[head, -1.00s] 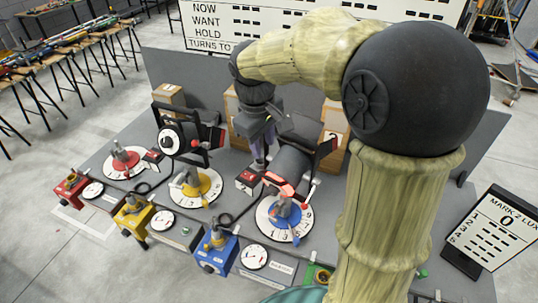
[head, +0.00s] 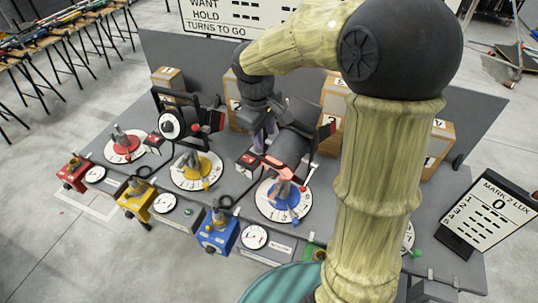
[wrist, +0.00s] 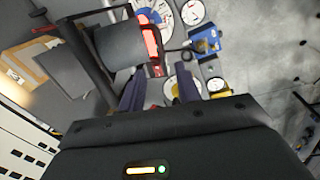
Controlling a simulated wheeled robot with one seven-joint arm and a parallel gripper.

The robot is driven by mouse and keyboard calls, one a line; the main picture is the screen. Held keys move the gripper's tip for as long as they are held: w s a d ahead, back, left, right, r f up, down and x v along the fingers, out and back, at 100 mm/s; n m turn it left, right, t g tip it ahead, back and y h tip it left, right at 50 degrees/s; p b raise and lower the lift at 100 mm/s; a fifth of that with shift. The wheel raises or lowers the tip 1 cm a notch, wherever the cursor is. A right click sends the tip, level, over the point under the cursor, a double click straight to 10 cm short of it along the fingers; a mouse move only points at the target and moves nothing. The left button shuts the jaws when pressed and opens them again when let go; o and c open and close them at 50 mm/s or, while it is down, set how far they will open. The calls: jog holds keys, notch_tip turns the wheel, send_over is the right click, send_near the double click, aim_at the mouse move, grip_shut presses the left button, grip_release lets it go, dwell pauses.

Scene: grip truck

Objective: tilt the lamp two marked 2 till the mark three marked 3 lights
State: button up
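A dark lamp (head: 290,147) with red-edged flaps stands on the bench behind the blue dial; it also shows in the wrist view (wrist: 121,48). I cannot read a 2 on it. A second black lamp (head: 172,123) stands to the left, facing forward. My gripper (head: 262,140) points down just left of the dark lamp. Its purple fingers (wrist: 159,92) are spread, with nothing visible between them. Whether a finger touches the lamp is unclear. A cardboard box (head: 333,105) behind the lamp, partly hidden, may be mark three; I see no clear light on it.
Red, yellow and blue dials and control boxes (head: 217,232) line the front. A grey panel (head: 205,62) closes the back. Another box (head: 437,140) stands at right, partly behind my arm.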

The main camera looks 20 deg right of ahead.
aim_at(269, 162)
jog(key=f, duration=0.3)
jog(key=d+f, duration=0.1)
jog(key=f, duration=0.3)
jog(key=w+f+p, duration=0.1)
jog(key=f, duration=0.3)
jog(key=shift+d, duration=0.2)
grip_shut()
